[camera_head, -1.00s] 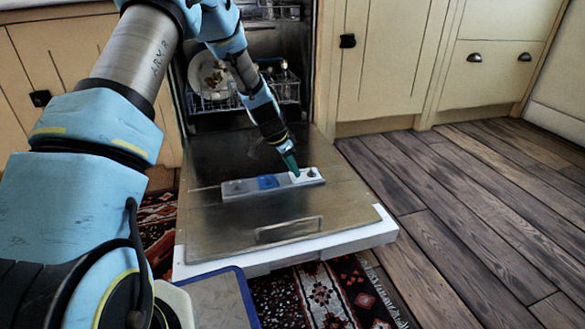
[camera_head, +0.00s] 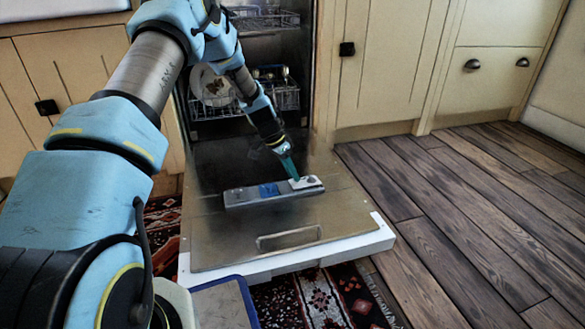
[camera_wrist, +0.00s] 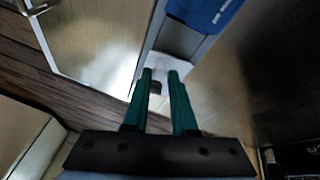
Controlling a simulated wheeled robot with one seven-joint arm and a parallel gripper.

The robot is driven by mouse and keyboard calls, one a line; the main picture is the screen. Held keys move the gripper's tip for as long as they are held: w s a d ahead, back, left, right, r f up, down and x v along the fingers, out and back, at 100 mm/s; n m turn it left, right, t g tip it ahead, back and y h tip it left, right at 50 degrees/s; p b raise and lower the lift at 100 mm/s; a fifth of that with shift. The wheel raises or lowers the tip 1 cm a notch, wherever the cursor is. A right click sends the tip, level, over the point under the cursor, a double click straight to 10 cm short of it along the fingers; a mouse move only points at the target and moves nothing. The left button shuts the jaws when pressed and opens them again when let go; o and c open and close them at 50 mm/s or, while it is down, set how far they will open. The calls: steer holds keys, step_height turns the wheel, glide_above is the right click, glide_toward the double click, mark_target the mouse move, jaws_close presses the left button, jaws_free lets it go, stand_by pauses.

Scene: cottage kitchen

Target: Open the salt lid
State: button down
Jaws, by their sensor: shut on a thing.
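The opened dishwasher door (camera_head: 215,228) lies flat, with its inner side up. A grey dispenser strip (camera_head: 240,198) with a blue part (camera_head: 268,190) runs across it. The white salt lid (camera_head: 308,183) is at the strip's right end; it also shows in the wrist view (camera_wrist: 180,68), beyond my fingertips. My gripper (camera_head: 293,178) points down at the lid, with its green fingers at the lid's left side. In the wrist view my gripper (camera_wrist: 158,75) is shut on a small dark part between the fingers, seemingly of the salt lid. The fingers hide part of the lid.
The dishwasher rack (camera_head: 285,97) holds a plate (camera_head: 213,88) and other dishes behind the arm. A handle-like slot (camera_head: 289,238) lies near the door's front edge. A patterned rug (camera_head: 325,295) lies below. The wooden floor (camera_head: 450,220) to the right is clear.

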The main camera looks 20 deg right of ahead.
mark_target(289, 181)
steer(key=shift+w+r+g+p, duration=0.4)
steer(key=shift+w+g+p, duration=0.2)
steer(key=shift+g+p, duration=0.25)
steer(key=shift+w+d+f+n+g, duration=0.1)
steer(key=shift+w+n+g, duration=0.3)
steer(key=shift+g, duration=0.45)
steer(key=w+g+b, duration=0.1)
steer(key=g+b, duration=0.1)
steer(key=b, duration=0.3)
steer(key=shift+w+f, duration=0.1)
steer(key=shift+w, duration=0.25)
steer(key=shift+w+g+b, duration=0.1)
steer(key=shift+g+b, duration=0.2)
steer(key=shift+b, duration=0.1)
steer(key=shift+w+d+r+n+g+b, duration=0.1)
steer(key=shift+r+n+g+b, duration=0.25)
steer(key=shift+b, duration=0.2)
steer(key=c, duration=0.7)
jaws_free()
steer(key=shift+r, duration=0.1)
